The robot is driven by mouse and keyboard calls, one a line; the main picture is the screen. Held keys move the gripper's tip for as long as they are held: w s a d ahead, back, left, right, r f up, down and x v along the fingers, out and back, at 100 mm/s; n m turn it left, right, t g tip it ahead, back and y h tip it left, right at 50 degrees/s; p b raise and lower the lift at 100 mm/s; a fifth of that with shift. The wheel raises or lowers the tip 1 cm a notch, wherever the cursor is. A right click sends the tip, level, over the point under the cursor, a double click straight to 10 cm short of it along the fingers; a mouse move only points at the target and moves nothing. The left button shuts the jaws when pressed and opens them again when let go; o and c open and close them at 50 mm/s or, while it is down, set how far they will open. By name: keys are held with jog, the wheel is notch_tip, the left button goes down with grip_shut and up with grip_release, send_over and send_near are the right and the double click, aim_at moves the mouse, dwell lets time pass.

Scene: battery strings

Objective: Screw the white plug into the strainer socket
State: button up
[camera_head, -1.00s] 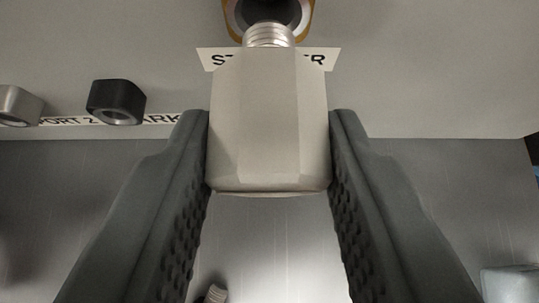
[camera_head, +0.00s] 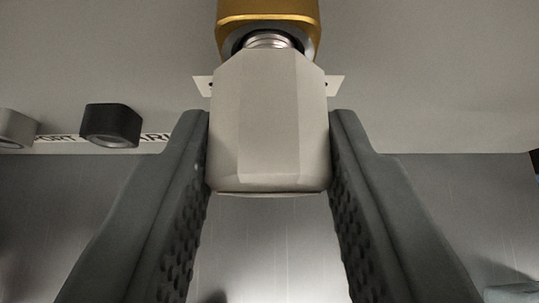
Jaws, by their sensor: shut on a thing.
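The white plug (camera_head: 268,125) is an off-white faceted block with a silver threaded end (camera_head: 268,41) pointing away from me. My gripper (camera_head: 268,150) is shut on the plug, one dark textured finger on each side. The strainer socket (camera_head: 268,18) is a gold hexagonal fitting with a dark opening, at the top middle. The plug's thread reaches the socket's mouth, and its tip is hidden inside the opening. The plug looks roughly in line with the socket. I cannot tell whether the threads are engaged. The label plate (camera_head: 336,86) under the socket is mostly hidden behind the plug.
A black hexagonal fitting (camera_head: 111,125) and a pale metal one (camera_head: 17,129) stick out of the wall on the left, above a label strip (camera_head: 60,139). A pale object (camera_head: 512,293) shows at the lower right corner.

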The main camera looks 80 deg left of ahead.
jog(key=shift+a, duration=0.2)
jog(key=shift+w+m+g, duration=0.2)
jog(key=shift+m+g, duration=0.5)
jog(key=shift+g, duration=0.5)
jog(key=shift+m, duration=0.3)
jog(key=shift+m+g+y, duration=0.4)
jog(key=shift+m+g, duration=0.5)
jog(key=shift+g, duration=0.1)
jog(key=o, duration=1.2)
jog(key=shift+c, duration=0.2)
